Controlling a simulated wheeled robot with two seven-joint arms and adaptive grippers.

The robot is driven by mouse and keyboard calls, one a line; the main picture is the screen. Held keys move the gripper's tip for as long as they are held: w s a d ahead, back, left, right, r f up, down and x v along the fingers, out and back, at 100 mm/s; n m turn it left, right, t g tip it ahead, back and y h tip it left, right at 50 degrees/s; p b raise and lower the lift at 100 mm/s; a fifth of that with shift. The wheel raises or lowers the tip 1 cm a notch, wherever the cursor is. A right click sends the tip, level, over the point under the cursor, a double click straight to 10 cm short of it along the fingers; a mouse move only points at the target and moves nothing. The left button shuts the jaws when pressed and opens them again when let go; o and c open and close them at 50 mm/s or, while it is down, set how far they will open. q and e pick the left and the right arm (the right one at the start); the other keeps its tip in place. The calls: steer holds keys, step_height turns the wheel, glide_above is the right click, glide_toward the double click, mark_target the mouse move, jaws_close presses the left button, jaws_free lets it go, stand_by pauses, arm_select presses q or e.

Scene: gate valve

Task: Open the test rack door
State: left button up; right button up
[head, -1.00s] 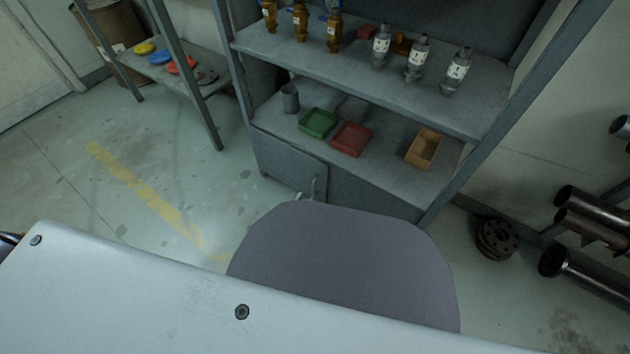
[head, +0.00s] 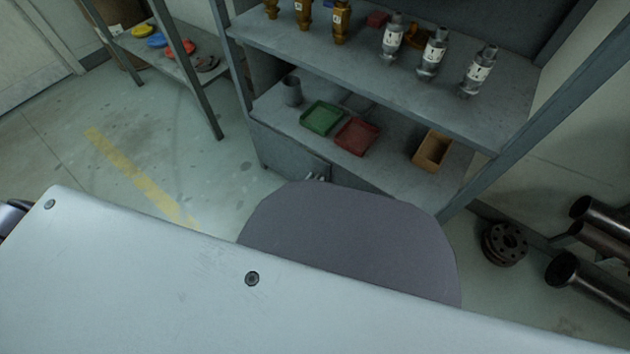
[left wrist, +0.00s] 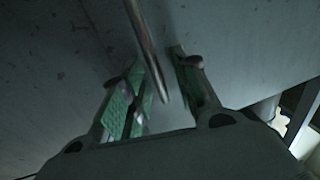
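The test rack is the grey metal rack, with its grey door (head: 285,155) at the lower left front, below the bottom shelf. A small bright handle (head: 317,177) shows at the door's right part, just above a large grey rounded shape that hides the rest. I cannot tell whether the door is ajar. In the left wrist view, my left gripper (left wrist: 157,68) is open, its green-padded fingers apart. A slim metal bar (left wrist: 147,48), apparently the handle, runs between them, with a gap visible beside it. In the head view the left fingers are hidden. My right gripper is not in view.
Valves stand on the rack's upper shelf (head: 350,55). A green tray (head: 322,118), a red tray (head: 357,136), an orange box (head: 432,150) and a grey cup (head: 292,90) sit below. A flange (head: 505,243) and pipes (head: 590,280) are at right. Floor at left is clear.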

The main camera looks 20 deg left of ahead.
arm_select(q)
steer(key=shift+c, duration=0.5)
jaws_close()
steer(key=shift+a, duration=0.2)
